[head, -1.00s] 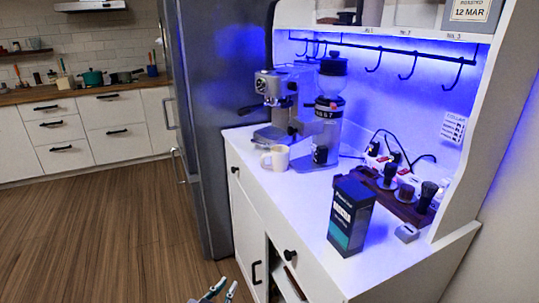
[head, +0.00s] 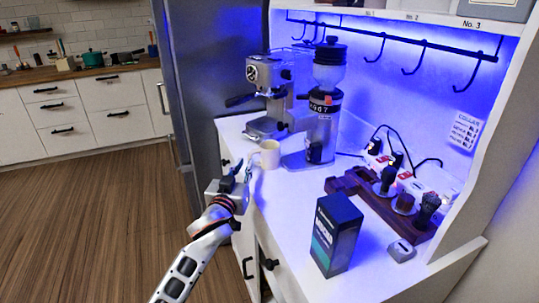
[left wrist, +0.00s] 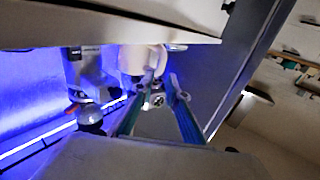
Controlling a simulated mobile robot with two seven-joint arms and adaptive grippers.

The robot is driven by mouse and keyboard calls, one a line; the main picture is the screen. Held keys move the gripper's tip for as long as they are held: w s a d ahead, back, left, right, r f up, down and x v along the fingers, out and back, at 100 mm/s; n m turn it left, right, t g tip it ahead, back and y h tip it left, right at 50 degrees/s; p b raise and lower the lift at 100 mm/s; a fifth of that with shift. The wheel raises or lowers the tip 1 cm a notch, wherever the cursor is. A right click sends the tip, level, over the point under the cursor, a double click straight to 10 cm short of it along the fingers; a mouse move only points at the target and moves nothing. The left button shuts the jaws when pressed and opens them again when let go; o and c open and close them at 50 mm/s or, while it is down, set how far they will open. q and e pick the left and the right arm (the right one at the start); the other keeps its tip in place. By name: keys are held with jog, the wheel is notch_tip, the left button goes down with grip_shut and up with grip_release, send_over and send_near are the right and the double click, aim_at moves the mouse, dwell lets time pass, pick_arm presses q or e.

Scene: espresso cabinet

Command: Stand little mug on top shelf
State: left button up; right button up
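The little mug (head: 268,154), cream-white, stands upright on the white counter, left of the grinder. Its handle is on the side towards my left gripper. My left gripper (head: 240,172) is at the counter's front edge, just left of the mug. In the left wrist view, its two fingers (left wrist: 158,90) are apart with nothing clearly between them, and the mug (left wrist: 138,60) shows just beyond the tips. I cannot tell whether they touch it. The top shelf (head: 420,16), with number labels on its edge, crosses the top of the head view. My right gripper is not in view.
The espresso machine (head: 270,95) and grinder (head: 322,110) stand behind the mug. A dark box (head: 336,235) and a wooden tool stand (head: 405,218) are to the right. Black hooks (head: 415,82) hang below the shelf. A grey fridge (head: 205,60) flanks the cabinet on the left.

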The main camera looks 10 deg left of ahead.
aim_at(249, 158)
pick_arm(q)
jog(key=shift+w+r, duration=0.1)
jog(key=shift+w, duration=0.95)
jog(key=w, duration=0.1)
jog(key=w+f, duration=0.1)
jog(key=w, duration=0.1)
jog(key=shift+w, duration=0.2)
jog(key=shift+w+b, duration=0.3)
jog(key=shift+w, duration=0.15)
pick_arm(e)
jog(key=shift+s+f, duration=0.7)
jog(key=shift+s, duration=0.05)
pick_arm(q)
grip_shut()
jog(key=shift+r, duration=0.1)
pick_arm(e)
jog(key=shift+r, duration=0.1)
